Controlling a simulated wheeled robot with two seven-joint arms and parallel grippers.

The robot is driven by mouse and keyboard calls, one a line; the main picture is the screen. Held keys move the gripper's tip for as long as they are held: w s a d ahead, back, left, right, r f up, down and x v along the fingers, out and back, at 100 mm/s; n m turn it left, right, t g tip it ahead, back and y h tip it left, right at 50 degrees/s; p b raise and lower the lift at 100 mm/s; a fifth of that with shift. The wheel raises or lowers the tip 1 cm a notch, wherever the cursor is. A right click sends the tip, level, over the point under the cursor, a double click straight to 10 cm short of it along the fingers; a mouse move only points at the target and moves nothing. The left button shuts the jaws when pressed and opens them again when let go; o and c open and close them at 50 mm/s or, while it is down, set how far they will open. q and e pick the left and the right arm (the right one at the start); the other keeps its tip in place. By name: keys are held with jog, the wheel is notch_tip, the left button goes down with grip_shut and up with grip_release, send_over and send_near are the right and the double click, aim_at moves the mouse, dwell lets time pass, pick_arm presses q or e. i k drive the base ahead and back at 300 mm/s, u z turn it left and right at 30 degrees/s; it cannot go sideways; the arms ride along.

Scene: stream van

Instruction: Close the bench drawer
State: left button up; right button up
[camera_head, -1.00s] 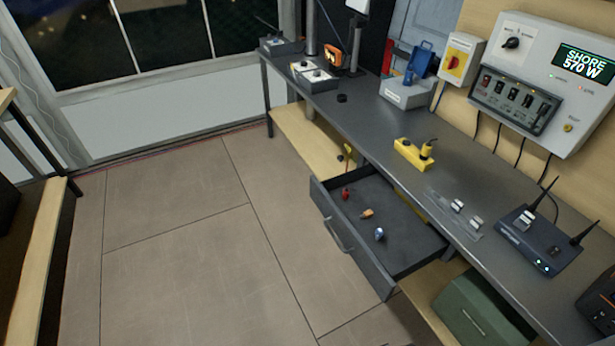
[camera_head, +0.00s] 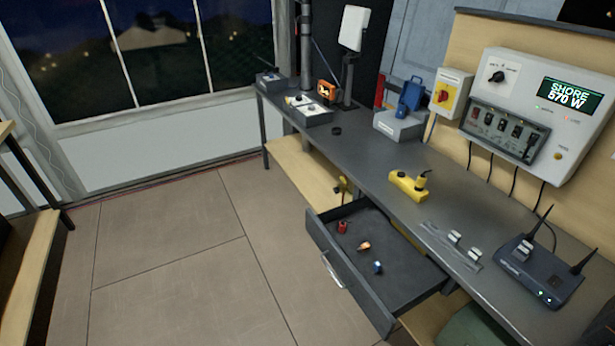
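The bench drawer (camera_head: 398,293) is pulled well out from under the grey bench (camera_head: 362,150), towards the left and front. Its front panel (camera_head: 345,278) carries a metal bar handle (camera_head: 333,271). Inside lie a red item (camera_head: 342,227), an orange item (camera_head: 364,246) and a small blue and white item (camera_head: 377,267). They lie apart on the drawer floor. Neither of my grippers is in view, and nothing touches the drawer handle.
The floor (camera_head: 180,265) left of the drawer is clear. A wooden-topped bench (camera_head: 30,260) stands at the left edge. A yellow power strip (camera_head: 408,186), a router with antennas (camera_head: 540,272) and grey boxes stand on the bench. A green case (camera_head: 470,332) sits below.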

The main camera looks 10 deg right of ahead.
aim_at(406, 279)
jog(key=z, duration=1.45)
jog(key=k, duration=0.35)
jog(key=u, duration=0.8)
